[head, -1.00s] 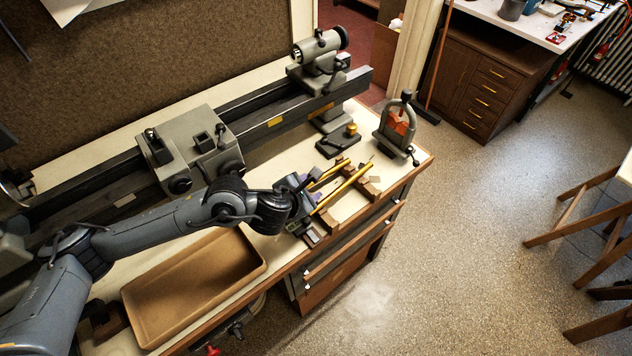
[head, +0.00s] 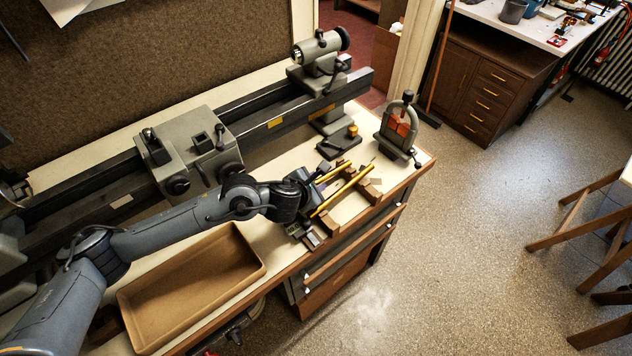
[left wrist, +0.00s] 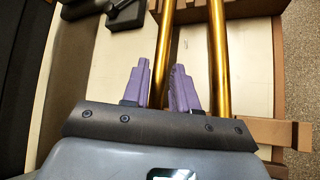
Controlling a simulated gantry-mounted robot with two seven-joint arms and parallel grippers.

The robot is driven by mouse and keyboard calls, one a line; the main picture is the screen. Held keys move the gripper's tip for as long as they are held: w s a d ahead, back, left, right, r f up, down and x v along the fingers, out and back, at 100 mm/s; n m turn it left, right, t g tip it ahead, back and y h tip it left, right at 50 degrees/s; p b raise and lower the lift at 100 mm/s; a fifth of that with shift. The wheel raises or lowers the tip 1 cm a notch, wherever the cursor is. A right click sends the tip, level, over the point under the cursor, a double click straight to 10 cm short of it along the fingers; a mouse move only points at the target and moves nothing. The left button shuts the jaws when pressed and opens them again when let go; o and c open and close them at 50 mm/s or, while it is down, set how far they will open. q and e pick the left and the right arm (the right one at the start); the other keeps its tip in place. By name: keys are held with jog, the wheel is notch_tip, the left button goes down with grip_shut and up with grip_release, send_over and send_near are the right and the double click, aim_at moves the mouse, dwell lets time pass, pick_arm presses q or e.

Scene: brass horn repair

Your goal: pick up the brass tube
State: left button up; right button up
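Two golden brass tubes lie side by side on wooden blocks on the bench: a back tube (head: 334,172) and a front tube (head: 343,191). My left gripper (head: 316,182) is low over the near end of the back tube. In the left wrist view, its two purple fingers (left wrist: 160,88) stand apart, with the back tube (left wrist: 163,45) running in the gap between them. I see no clear grip on it. The front tube (left wrist: 219,60) passes outside the right finger. The fingertips are partly hidden in the head view. My right gripper is out of view.
Notched wooden blocks (head: 371,190) support the tubes. A small clamp vise (head: 397,126) stands near the bench's right corner. A grey lathe (head: 190,150) runs along the back. An empty tan tray (head: 190,290) lies at the front left, below my left arm.

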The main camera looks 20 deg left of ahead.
pick_arm(q)
grip_shut()
